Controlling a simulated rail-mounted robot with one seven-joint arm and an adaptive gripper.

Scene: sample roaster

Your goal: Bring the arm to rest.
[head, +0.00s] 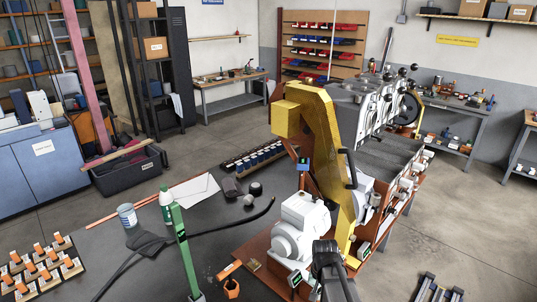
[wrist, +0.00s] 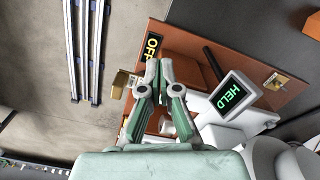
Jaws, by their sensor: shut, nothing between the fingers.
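My gripper (wrist: 159,73) shows in the wrist view with its two fingers close together and nothing between them. It hangs over the edge of a reddish-brown machine base (wrist: 188,48). A small display reading HELD (wrist: 236,95) is to the right of the fingers, and a dark OFF label (wrist: 152,47) shows just beyond the fingertips.
The yellow machine frame (head: 322,150) stands close by. A green post (head: 182,250) and black cable are on the dark bench (head: 110,288) at left. Metal rails (head: 437,290) lie on the floor at lower right, also in the wrist view (wrist: 84,45). Open floor lies right.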

